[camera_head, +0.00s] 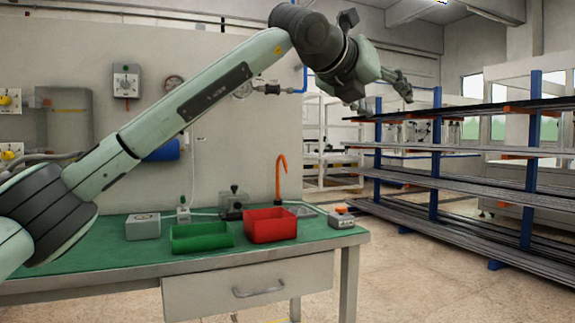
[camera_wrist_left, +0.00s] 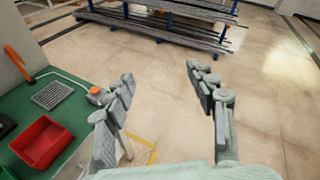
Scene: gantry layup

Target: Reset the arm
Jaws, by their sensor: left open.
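My left arm reaches in from the left and is raised high over the green-topped bench (camera_head: 130,259). My left gripper (camera_head: 405,88) is at the end of it, in the air above and to the right of the bench, in front of the storage rack. In the left wrist view, the left gripper (camera_wrist_left: 160,75) has its two fingers spread wide with nothing between them. Floor shows in the gap. My right gripper is in neither view.
A red bin (camera_head: 270,226), a green bin (camera_head: 202,237) and a grey box (camera_head: 143,227) stand on the bench. An orange hook (camera_head: 281,176) rises behind them. A rack (camera_head: 435,182) with long shelves stands at right. The floor (camera_wrist_left: 265,85) beside the bench is clear.

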